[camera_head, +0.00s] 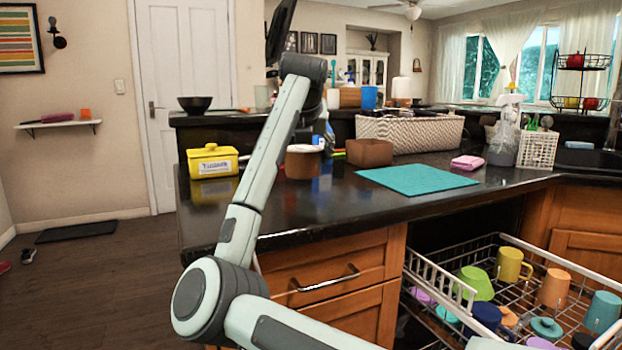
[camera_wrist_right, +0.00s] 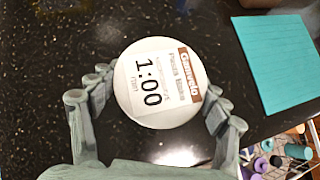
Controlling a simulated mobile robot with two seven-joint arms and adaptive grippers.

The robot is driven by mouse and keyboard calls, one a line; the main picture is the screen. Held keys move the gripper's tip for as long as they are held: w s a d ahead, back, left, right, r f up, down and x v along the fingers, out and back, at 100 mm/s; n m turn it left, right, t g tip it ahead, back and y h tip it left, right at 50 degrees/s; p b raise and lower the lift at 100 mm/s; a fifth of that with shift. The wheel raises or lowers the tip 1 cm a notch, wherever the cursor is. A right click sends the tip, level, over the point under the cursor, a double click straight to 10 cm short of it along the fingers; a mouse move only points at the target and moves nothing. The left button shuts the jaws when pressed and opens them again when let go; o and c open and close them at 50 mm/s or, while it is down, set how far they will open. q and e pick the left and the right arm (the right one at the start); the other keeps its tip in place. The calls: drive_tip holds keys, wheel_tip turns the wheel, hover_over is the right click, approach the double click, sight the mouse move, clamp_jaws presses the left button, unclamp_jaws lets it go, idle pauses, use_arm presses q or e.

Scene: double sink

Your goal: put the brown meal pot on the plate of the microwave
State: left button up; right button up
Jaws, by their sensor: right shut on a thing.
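The brown meal pot (camera_head: 301,166) has a white lid and stands at the dark counter, left of the brown box in the head view. In the head view this gripper is mostly hidden behind my arm. I cannot tell whether the pot touches the counter. The microwave and its plate are not in view. My left gripper is not in view.
A yellow box (camera_head: 212,162) stands left of the pot. A brown square box (camera_head: 369,153) and a teal mat (camera_head: 416,180) lie to its right. A wicker basket (camera_head: 412,131) is behind. An open dish rack (camera_head: 520,290) with several cups juts out at lower right.

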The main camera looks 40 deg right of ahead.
sight(313, 177)
drive_tip(key=shift+s+d+f, duration=0.2)
drive_tip(key=shift+d+f, duration=0.2)
drive_tip(key=shift+d, duration=0.2)
drive_tip(key=shift+s+d+f, duration=0.15)
drive_tip(key=shift+d+f, duration=0.25)
drive_tip(key=shift+d, duration=0.2)
drive_tip(key=shift+f, duration=1.85)
drive_tip(key=shift+f, duration=0.1)
drive_tip(key=o, duration=1.5)
